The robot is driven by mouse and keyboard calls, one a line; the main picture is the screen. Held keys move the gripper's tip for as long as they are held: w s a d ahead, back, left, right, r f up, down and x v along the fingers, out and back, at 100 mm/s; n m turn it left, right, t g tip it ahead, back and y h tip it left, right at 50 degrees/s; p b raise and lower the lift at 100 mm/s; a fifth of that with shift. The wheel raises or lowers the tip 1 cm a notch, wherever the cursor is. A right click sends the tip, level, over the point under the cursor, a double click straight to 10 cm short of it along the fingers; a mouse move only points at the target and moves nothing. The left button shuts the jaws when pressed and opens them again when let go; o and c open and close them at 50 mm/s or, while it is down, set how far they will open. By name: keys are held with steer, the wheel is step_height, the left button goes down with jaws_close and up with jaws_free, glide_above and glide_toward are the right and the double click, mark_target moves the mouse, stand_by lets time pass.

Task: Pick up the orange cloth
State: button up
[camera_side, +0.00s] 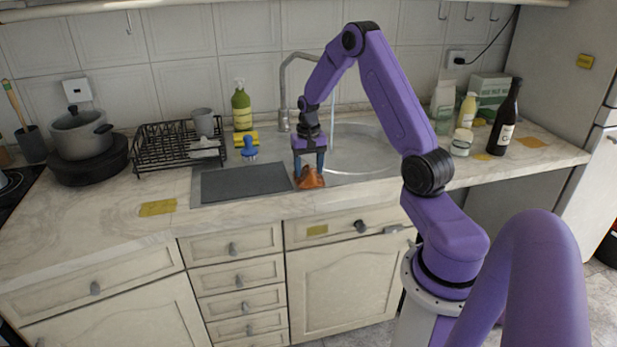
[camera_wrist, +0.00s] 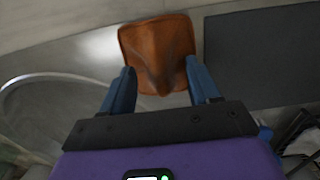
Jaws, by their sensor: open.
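The orange cloth (camera_side: 309,178) is bunched into a peak at the front edge of the sink, beside the dark mat. In the wrist view the cloth (camera_wrist: 157,50) lies partly spread with a raised fold in its middle. My gripper (camera_side: 309,168) points down over the cloth. In the wrist view its two blue fingers (camera_wrist: 161,75) are apart, one on each side of the raised fold. I cannot tell whether the fingertips touch the cloth.
The dark mat (camera_side: 243,183) lies left of the cloth. The sink basin (camera_side: 365,155) and faucet (camera_side: 284,90) are behind. A blue brush (camera_side: 249,148), dish rack (camera_side: 165,150) and green bottle (camera_side: 242,108) stand back left. A dark bottle (camera_side: 504,120) stands right. The front-left counter is mostly clear.

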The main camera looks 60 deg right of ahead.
steer(key=shift+f, duration=0.5)
steer(key=c, duration=1.1)
steer(key=shift+r, duration=0.1)
steer(key=shift+r, duration=0.85)
steer(key=shift+s+a+r, duration=1.2)
steer(key=shift+s+r, duration=0.65)
steer(key=shift+s, duration=0.15)
steer(key=shift+s+a+r, duration=1.2)
steer(key=shift+s+r, duration=0.7)
steer(key=shift+s, duration=0.1)
steer(key=shift+s+a+r, duration=1.2)
steer(key=shift+s+r, duration=0.65)
steer(key=shift+s, duration=0.15)
